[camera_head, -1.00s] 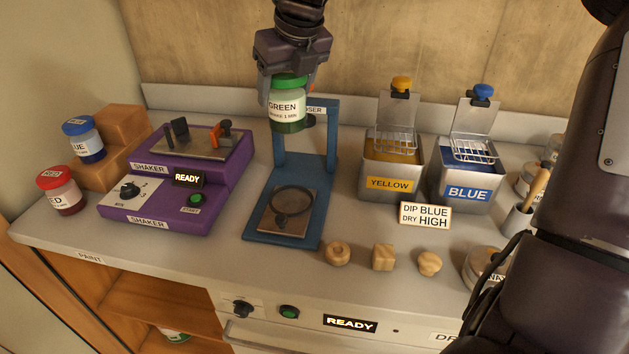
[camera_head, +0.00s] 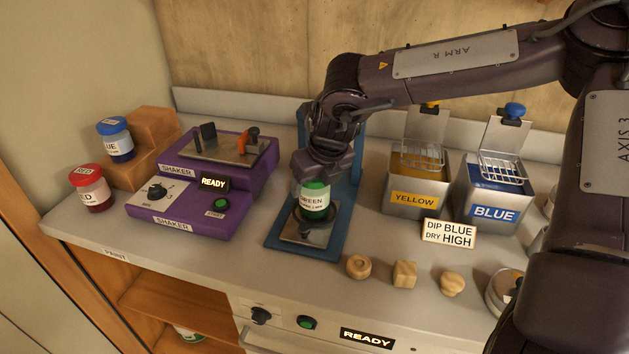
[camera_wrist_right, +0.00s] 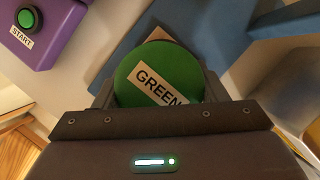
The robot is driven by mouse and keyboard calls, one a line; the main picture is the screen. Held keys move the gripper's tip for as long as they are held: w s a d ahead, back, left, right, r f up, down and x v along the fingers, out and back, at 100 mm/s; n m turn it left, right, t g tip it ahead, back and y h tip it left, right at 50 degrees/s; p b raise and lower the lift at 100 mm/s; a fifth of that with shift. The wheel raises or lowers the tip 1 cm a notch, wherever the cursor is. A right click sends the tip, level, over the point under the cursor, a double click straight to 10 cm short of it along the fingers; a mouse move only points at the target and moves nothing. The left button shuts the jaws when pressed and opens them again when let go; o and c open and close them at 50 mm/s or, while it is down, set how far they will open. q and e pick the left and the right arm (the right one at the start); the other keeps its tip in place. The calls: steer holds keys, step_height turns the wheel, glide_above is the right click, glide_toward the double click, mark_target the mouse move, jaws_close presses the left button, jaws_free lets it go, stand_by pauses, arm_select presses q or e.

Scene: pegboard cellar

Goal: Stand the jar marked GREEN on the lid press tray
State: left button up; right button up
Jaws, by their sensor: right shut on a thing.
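The jar marked GREEN (camera_head: 313,203) has a green lid and a white label. My right gripper (camera_head: 322,180) is shut on it from above and holds it upright over the metal tray (camera_head: 299,236) of the blue lid press. I cannot tell whether the jar's base touches the tray. In the right wrist view the jar's green lid (camera_wrist_right: 158,76) sits between the fingers of my right gripper (camera_wrist_right: 157,85). The blue press frame (camera_head: 345,212) stands beside and behind the jar, partly hidden by my arm. My left gripper is not in view.
The purple shaker (camera_head: 187,216) stands to the left, with blue (camera_head: 116,143) and red (camera_head: 92,190) jars beyond it. Yellow (camera_head: 408,200) and blue (camera_head: 487,209) dip tanks stand right. Wooden pieces (camera_head: 404,274) lie near the front edge.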

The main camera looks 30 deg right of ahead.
steer(key=shift+w+f, duration=0.1)
steer(key=shift+f, duration=0.05)
steer(key=shift+f, duration=0.15)
steer(key=o, duration=1.2)
